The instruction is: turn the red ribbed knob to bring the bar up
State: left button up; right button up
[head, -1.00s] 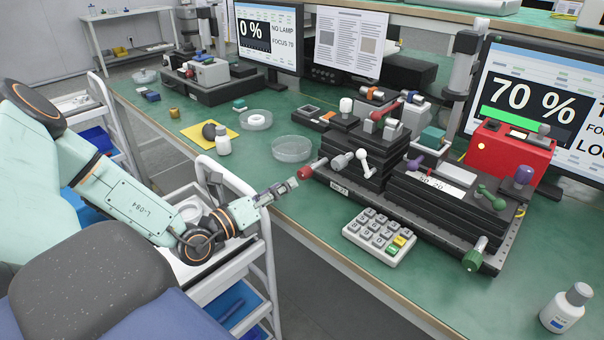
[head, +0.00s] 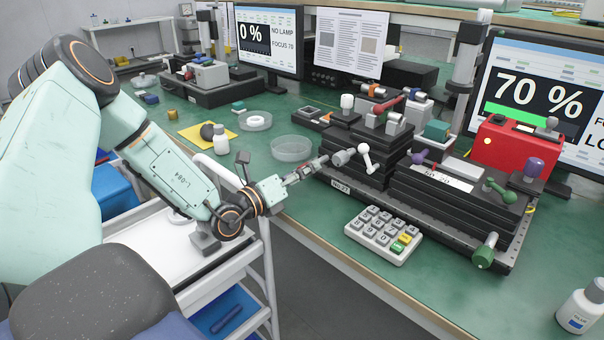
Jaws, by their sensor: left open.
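The monitor (head: 540,95) at the right reads 70 % above a green bar (head: 515,115). The black stage (head: 440,200) stands on the bench with several coloured knobs. The dark red knob at its left end is covered by my left gripper (head: 314,165), so its ribs do not show. My left gripper is open, its fingertips at that knob's place; contact cannot be told. My right gripper is not in view.
A keypad (head: 384,234) lies in front of the stage. A clear dish (head: 291,148) and a yellow sheet (head: 195,134) with a small bottle (head: 221,140) lie left of it. A white bottle (head: 582,308) stands front right. The front bench beside the keypad is clear.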

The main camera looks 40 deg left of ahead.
pick_arm(q)
grip_shut()
dwell(0.4)
jog(key=shift+m, duration=1.4)
jog(key=m, duration=0.3)
jog(key=shift+m, duration=0.3)
jog(key=m, duration=0.6)
jog(key=shift+m+p, duration=0.3)
jog(key=shift+p, duration=0.05)
